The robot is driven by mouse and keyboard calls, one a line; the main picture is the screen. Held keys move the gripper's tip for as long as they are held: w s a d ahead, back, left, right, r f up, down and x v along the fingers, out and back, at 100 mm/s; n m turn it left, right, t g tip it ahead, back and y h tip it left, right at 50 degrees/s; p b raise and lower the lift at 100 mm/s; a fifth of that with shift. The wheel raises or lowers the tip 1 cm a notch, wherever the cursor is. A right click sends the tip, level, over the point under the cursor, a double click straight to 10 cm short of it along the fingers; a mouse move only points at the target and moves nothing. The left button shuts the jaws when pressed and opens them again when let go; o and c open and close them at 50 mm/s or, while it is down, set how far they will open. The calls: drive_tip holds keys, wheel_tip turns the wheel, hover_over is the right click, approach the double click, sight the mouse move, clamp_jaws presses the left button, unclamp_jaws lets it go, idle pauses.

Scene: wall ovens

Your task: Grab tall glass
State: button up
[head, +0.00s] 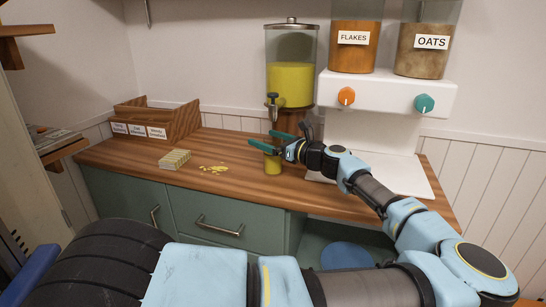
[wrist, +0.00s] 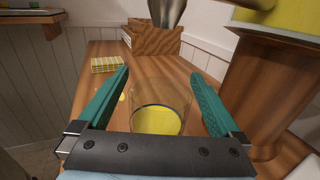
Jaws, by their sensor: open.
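The tall glass (head: 273,165) is clear with yellow liquid in its lower part. In the wrist view, the glass (wrist: 158,122) shows between the two spread fingers of my gripper (wrist: 159,72), with a visible gap on each side. The gripper's dark crossbar hides part of the near side of the glass.
The dispenser (head: 291,80) stands close behind on a wooden base. A white cereal dispenser (head: 388,95) is to the right. A yellow stack (head: 175,158) and spilled yellow bits (head: 213,169) lie left on the counter (head: 130,155). A wooden organizer (head: 160,118) sits at the back left.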

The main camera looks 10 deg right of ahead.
drive_tip(key=shift+w+a, duration=0.2)
drive_tip(key=shift+w, duration=0.1)
drive_tip(key=shift+c, duration=0.2)
clamp_jaws()
idle(0.4)
